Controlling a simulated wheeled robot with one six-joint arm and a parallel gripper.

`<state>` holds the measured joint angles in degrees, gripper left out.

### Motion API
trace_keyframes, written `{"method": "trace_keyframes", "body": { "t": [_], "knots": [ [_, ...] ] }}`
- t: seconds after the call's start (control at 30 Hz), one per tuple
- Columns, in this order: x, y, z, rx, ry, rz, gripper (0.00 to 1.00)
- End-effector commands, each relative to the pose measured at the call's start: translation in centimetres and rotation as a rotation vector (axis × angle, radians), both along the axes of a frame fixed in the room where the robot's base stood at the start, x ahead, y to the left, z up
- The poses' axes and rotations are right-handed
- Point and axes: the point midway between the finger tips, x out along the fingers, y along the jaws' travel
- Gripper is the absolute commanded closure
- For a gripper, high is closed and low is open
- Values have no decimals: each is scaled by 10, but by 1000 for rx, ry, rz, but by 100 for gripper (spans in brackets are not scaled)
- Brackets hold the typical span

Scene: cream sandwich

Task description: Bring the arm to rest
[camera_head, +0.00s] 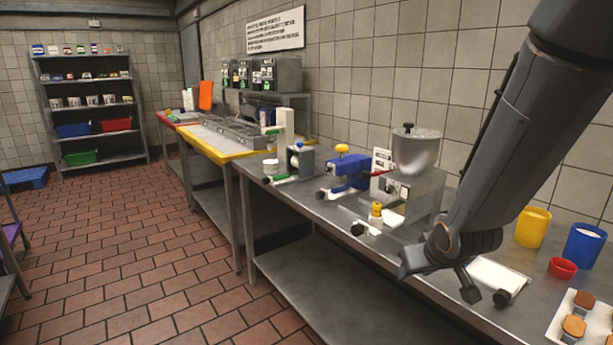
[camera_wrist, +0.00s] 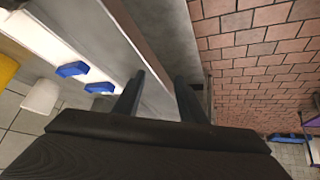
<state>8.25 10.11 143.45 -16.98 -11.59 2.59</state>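My gripper (camera_wrist: 158,98) shows in the wrist view with its two dark fingers apart and nothing seen between them. Behind the gap is a grey metal surface, with brick floor to the right. In the head view my arm comes in from the upper right and bends low over the front part of the steel table (camera_head: 345,218). My gripper end there (camera_head: 437,277) hangs over or near the table's front edge. I cannot tell its exact height above the table.
A steel machine with a bowl (camera_head: 416,152) and a blue device (camera_head: 348,170) stand left of my arm. A white board (camera_head: 497,274), yellow cup (camera_head: 533,227), blue cup (camera_head: 583,244) and red bowl (camera_head: 562,268) stand close by. The brick floor (camera_head: 150,262) at left is clear.

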Motion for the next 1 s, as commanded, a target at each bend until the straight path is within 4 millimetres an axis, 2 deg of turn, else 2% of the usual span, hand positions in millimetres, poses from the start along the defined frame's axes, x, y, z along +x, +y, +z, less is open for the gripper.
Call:
{"method": "trace_keyframes", "body": {
  "t": [0.2, 0.43, 0.6, 0.77, 1.0],
  "knots": [
    [-67, 28, -3, 33, 235, -71, 62],
    [-125, 58, -1, 85, 423, -105, 62],
    [-158, 58, -9, 80, 560, -116, 62],
    [-176, 58, -11, 78, 634, -120, 62],
    [-178, 58, -11, 77, 643, -120, 62]
  ]
}}
